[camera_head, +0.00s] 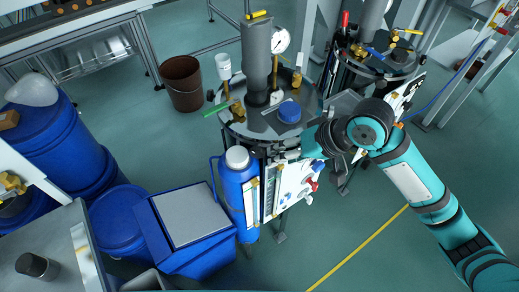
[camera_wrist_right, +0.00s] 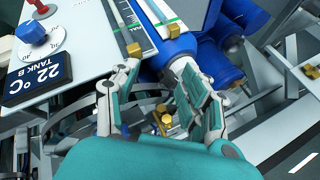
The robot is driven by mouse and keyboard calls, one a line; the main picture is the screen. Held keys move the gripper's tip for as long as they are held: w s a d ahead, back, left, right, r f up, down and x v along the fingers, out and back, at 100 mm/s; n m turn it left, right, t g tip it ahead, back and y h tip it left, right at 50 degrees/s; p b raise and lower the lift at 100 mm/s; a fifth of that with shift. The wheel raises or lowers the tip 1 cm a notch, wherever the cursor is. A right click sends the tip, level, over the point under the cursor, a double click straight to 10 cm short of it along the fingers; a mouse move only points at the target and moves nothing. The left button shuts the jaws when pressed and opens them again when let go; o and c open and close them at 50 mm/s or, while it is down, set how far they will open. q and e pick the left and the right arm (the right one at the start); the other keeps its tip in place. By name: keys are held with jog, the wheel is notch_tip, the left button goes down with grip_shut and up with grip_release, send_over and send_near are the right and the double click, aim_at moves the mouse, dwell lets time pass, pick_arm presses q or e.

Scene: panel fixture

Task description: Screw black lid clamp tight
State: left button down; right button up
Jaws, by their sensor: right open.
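A brass fitting (camera_wrist_right: 163,120) shows behind the fingers. My left gripper is out of view.
A control panel (camera_wrist_right: 75,50) with a red knob and a "22 °C TANK B" display is close to the right gripper. A blue cylinder (camera_head: 238,195) stands beside the vessel. A second vessel (camera_head: 385,62) stands behind, right. Blue bin (camera_head: 200,250) and brown bucket (camera_head: 183,85) are left.

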aim_at(263, 152)
jog(key=w+d+r+m+g, duration=0.2)
jog(key=d+r+m, duration=0.15)
jog(key=r, duration=0.75)
jog(key=shift+h, duration=0.3)
jog(key=x, duration=1.7)
jog(key=shift+w+a+r, duration=0.1)
jog(key=shift+w+a, duration=0.15)
jog(key=c, duration=0.9)
jog(key=shift+s+d+y+p, duration=0.1)
jog(key=shift+y+p, duration=0.3)
jog(key=shift+y, duration=0.3)
jog(key=shift+f+t+y, duration=0.25)
jog(key=shift+t+y, duration=0.15)
jog(key=shift+y, duration=0.7)
jog(key=shift+r+y, duration=0.1)
jog(key=shift+y, duration=0.2)
